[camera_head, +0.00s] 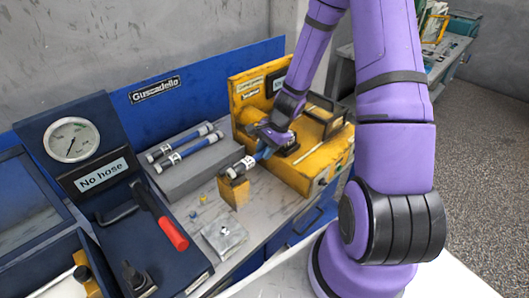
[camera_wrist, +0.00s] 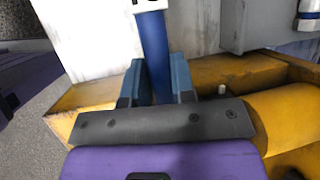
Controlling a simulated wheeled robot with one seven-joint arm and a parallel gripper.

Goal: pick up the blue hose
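A blue hose (camera_head: 262,154) with a black-and-white end fitting lies between my gripper's fingers. In the wrist view the blue hose (camera_wrist: 154,45) runs up from between the two blue-grey fingertips of my gripper (camera_wrist: 158,78), which appear to touch it on both sides. In the head view my gripper (camera_head: 270,143) is at the yellow machine's near left edge, mostly hidden by its own wrist. The hose's fitting is over or on a small yellow block (camera_head: 236,194); I cannot tell if they touch.
Two other blue hoses (camera_head: 184,150) lie on a grey block (camera_head: 198,171). The yellow machine (camera_head: 310,160) stands right of my gripper. A panel with a gauge (camera_head: 71,139), a "No hose" sign (camera_head: 102,176) and a red-handled lever (camera_head: 172,233) stands at left. A metal plate (camera_head: 224,234) lies in front.

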